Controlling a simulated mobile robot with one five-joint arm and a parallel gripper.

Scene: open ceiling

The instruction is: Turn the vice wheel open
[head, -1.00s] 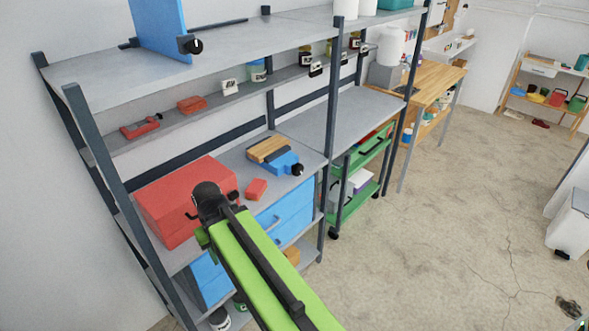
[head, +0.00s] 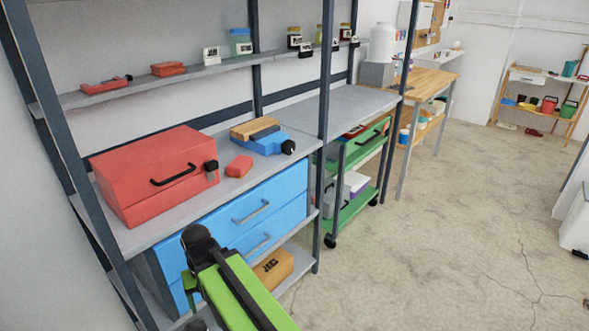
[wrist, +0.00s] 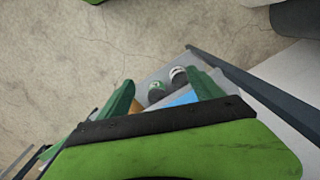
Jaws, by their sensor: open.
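A blue vice (head: 264,142) with a wooden block at its top sits on the shelf's work surface. Its black wheel (head: 288,147) faces right, toward the front edge. My gripper (wrist: 160,92) is open and empty in the wrist view, with its two green fingers apart. In the head view my gripper (head: 190,285) is partly hidden behind my arm, low in front of the blue drawers. It is well below and to the left of the vice, and touches neither vice nor wheel. The vice is not in the wrist view.
A red toolbox (head: 155,172) and a small red block (head: 239,166) are left of the vice. Blue drawers (head: 240,215) are below. A shelf post (head: 322,160) stands right of the vice, with a green cart (head: 350,155) beyond.

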